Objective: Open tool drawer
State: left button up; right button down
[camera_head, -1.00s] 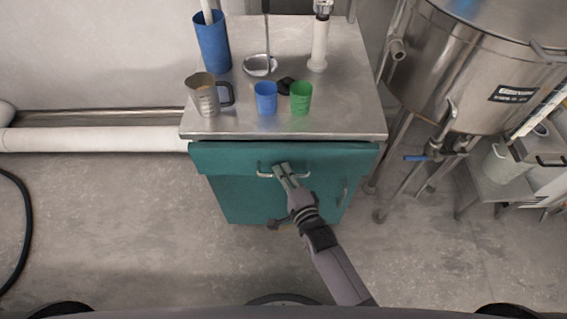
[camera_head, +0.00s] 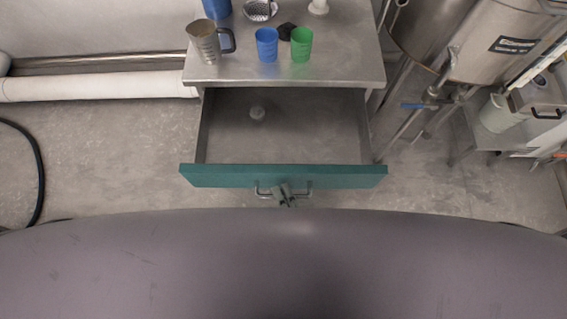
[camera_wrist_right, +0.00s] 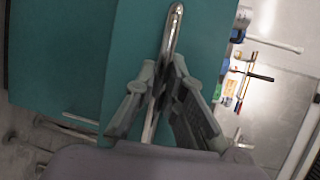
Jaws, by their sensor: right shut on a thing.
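The tool drawer (camera_head: 284,176) has a teal front and stands pulled far out of the cabinet in the head view. In the right wrist view the fingers of my right gripper (camera_wrist_right: 163,88) close around the handle bar (camera_wrist_right: 172,32). My own body hides most of the right arm in the head view. My left gripper is not in view.
On the steel cabinet top (camera_head: 340,65) stand a measuring jug (camera_head: 204,43), a blue cup (camera_head: 266,45) and a green cup (camera_head: 301,44). A steel tank (camera_head: 490,45) on legs is at the right. A black hose (camera_head: 38,170) lies on the floor at left.

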jog(key=shift+s, duration=0.65)
jog(key=c, duration=1.7)
grip_release()
jog(key=shift+o, duration=0.2)
jog(key=v, duration=1.2)
